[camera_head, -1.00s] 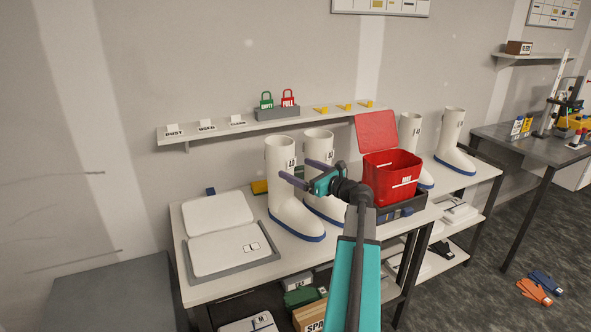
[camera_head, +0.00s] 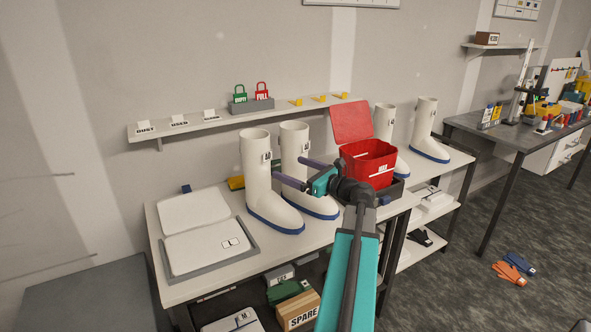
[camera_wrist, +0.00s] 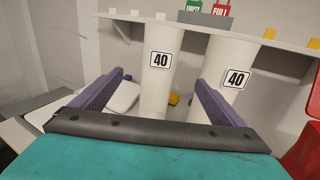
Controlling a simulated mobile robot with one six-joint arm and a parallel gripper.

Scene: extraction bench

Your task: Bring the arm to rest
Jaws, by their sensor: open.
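My gripper (camera_head: 292,172) is open and empty, held above the bench (camera_head: 215,284) in front of the pair of white boots with blue soles. In the head view it overlaps the left boot (camera_head: 257,175) and the right boot (camera_head: 295,150) of that pair. In the wrist view the gripper's two purple fingers (camera_wrist: 160,95) are spread apart, with the boot shafts marked 40 beyond them, the left shaft (camera_wrist: 160,75) and the right shaft (camera_wrist: 232,75). Whether a finger touches a boot I cannot tell.
A red open bin (camera_head: 368,164) stands right of the gripper, with another pair of white boots behind it. A wall shelf (camera_head: 215,127) holds green and red padlocks. A grey-edged tray (camera_head: 246,259) lies left. A dark table (camera_head: 500,140) is at right, gloves on the floor.

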